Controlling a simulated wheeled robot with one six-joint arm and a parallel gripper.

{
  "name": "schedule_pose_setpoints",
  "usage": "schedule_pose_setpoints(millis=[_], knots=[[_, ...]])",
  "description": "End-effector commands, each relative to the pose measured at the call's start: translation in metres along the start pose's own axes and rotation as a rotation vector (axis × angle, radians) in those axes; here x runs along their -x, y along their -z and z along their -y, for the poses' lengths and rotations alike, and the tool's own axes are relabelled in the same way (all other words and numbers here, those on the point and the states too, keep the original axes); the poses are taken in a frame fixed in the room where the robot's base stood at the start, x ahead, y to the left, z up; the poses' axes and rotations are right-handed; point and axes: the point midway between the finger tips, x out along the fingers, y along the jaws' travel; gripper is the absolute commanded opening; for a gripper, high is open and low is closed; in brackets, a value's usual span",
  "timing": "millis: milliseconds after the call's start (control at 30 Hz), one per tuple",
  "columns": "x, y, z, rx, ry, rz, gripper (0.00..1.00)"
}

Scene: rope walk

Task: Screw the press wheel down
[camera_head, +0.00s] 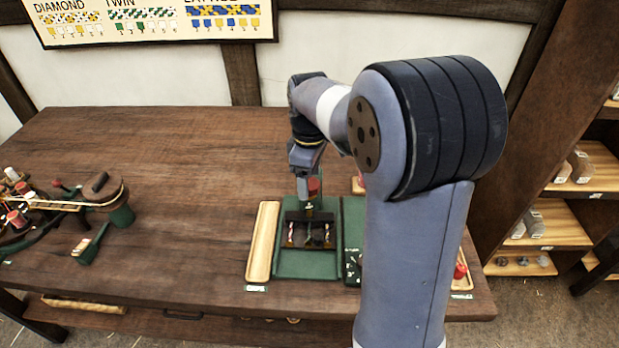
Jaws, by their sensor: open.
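A small press (308,264) with a green base and a dark frame stands on the wooden table, in front of my arm. Several thin coloured strands or pegs show inside its frame. My gripper (306,197) points down just above the top of the frame. A red round part (314,187) shows right beside the fingers; it may be the press wheel, but it is small and partly covered. My gripper is open. I cannot tell whether the fingers touch the red part or stand around it.
A long wooden tray (262,243) lies left of the press. A dark green board (353,235) stands to its right, partly behind my arm. A rope-making device (60,205) with spools sits at the far left. Shelves (560,220) stand at right.

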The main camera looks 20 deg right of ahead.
Motion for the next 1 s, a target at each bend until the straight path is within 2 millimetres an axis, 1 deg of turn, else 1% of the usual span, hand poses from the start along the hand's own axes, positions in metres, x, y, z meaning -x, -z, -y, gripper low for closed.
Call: schedule_pose_setpoints(millis=[300,400,500,600,700,1000], knots=[[0.062,0.001,-0.001,0.000,-0.005,-0.003,0.67],[0.079,0.000,0.000,0.000,-0.005,-0.003,0.67],[0.091,0.000,0.000,0.000,-0.003,-0.002,0.67],[0.099,0.000,0.000,-0.001,-0.002,-0.002,0.67],[0.101,0.000,0.000,-0.001,-0.001,-0.001,0.67],[0.101,0.000,0.000,0.000,-0.001,-0.001,0.67]])
